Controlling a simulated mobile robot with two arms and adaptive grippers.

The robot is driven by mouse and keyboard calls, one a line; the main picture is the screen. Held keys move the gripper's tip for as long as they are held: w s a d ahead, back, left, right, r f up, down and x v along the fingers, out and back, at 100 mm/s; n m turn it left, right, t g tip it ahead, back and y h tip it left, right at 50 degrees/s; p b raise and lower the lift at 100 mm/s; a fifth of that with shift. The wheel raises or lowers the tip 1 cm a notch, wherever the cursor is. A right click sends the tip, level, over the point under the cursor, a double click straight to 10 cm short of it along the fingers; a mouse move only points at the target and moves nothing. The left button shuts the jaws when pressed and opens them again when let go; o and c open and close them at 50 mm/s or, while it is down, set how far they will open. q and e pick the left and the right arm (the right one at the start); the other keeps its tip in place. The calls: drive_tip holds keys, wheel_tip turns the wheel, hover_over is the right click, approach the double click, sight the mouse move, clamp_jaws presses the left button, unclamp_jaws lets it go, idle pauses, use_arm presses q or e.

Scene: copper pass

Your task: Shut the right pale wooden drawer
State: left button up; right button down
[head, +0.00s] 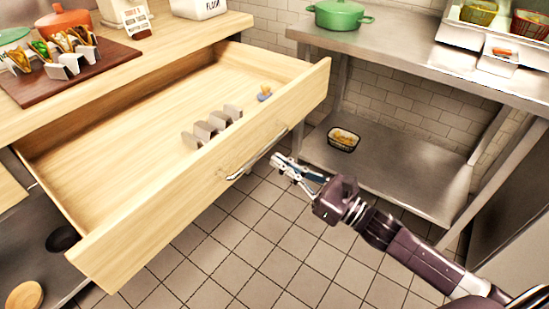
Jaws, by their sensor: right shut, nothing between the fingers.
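The pale wooden drawer (110,245) is pulled far out from under the wooden counter at the left. Its front panel carries a silver bar handle (256,158). Inside it lie a grey wavy taco holder (212,127) and a small blue and orange item (264,93). My right gripper (275,158) is shut and empty, just right of the handle. It looks close to the handle, but I cannot tell whether it touches. My left gripper is not in view.
The wooden counter (150,58) above holds a board with filled taco holders, an orange pot (65,22) and a flour box (198,8). A steel table (405,48) with a green pot (338,14) stands at the right; a black basket (343,139) sits on its lower shelf. Tiled floor is clear.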

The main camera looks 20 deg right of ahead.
drive_tip(key=shift+x, duration=1.1)
